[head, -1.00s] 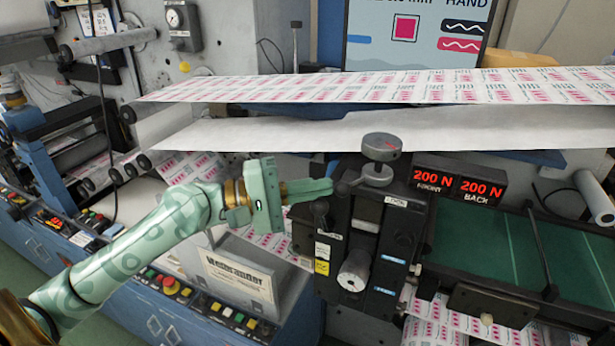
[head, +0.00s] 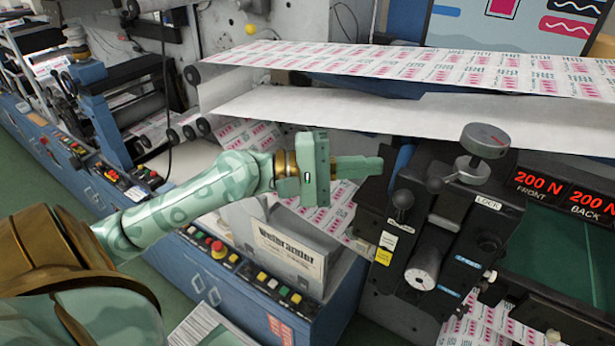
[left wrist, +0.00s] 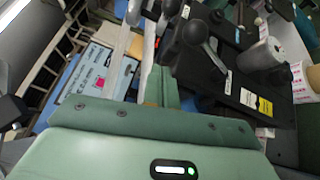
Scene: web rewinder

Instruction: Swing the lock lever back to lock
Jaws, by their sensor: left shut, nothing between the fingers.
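My right gripper is out of view.
The printed web (head: 400,72) and a white web (head: 350,108) run above and behind my gripper. A grey box (head: 290,245) and a button panel (head: 255,278) lie below it. Red 200 N displays (head: 560,192) stand at the right.

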